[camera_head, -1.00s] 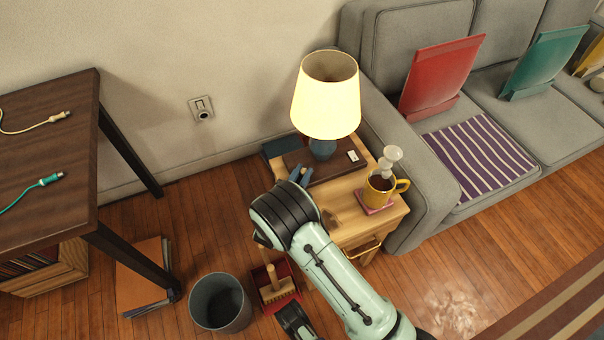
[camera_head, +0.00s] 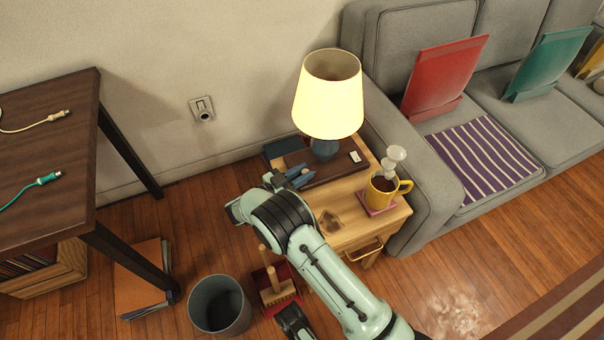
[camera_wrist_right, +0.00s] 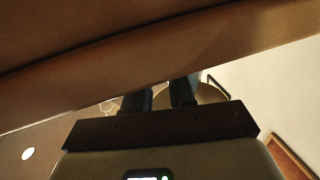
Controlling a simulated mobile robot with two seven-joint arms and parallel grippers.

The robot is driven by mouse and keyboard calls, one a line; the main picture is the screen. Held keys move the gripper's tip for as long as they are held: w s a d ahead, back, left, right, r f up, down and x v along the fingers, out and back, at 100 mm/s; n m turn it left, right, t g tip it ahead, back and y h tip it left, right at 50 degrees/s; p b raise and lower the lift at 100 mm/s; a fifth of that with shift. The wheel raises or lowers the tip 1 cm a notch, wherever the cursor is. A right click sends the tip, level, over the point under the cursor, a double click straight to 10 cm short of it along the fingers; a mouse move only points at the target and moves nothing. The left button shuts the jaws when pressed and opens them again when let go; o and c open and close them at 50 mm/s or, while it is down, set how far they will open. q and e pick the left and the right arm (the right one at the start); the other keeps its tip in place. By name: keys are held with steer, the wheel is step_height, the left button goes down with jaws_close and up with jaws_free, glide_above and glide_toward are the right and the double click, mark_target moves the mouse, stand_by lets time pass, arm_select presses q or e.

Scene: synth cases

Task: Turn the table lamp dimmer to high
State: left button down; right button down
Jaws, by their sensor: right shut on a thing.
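The table lamp (camera_head: 328,95) stands lit, with a cream shade and blue body, on a dark brown slab (camera_head: 335,172) on a wooden side table (camera_head: 348,240). My right gripper (camera_head: 301,177) is at the slab's left end, fingertips close together. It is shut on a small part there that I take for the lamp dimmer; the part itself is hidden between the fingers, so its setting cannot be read. In the right wrist view the dark fingers (camera_wrist_right: 161,98) show with a narrow gap, and a large brown surface fills the top.
The sofa (camera_head: 412,190) borders the table; a grey bin (camera_head: 219,305) stands on the floor.

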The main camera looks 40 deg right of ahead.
steer(key=shift+f, duration=0.1)
stand_by(0.3)
steer(key=c, duration=1)
jaws_free()
arm_select(q)
steer(key=w, duration=0.1)
steer(key=w+r+p, duration=0.1)
steer(key=w+t, duration=0.1)
steer(key=shift+w+d+r+p, duration=0.15)
steer(key=shift+r+p, duration=0.15)
steer(key=shift+p, duration=0.05)
arm_select(e)
steer(key=a, duration=0.4)
steer(key=w+a, duration=0.1)
steer(key=a, duration=0.8)
steer(key=shift+w+a, duration=0.15)
steer(key=shift+a, duration=0.05)
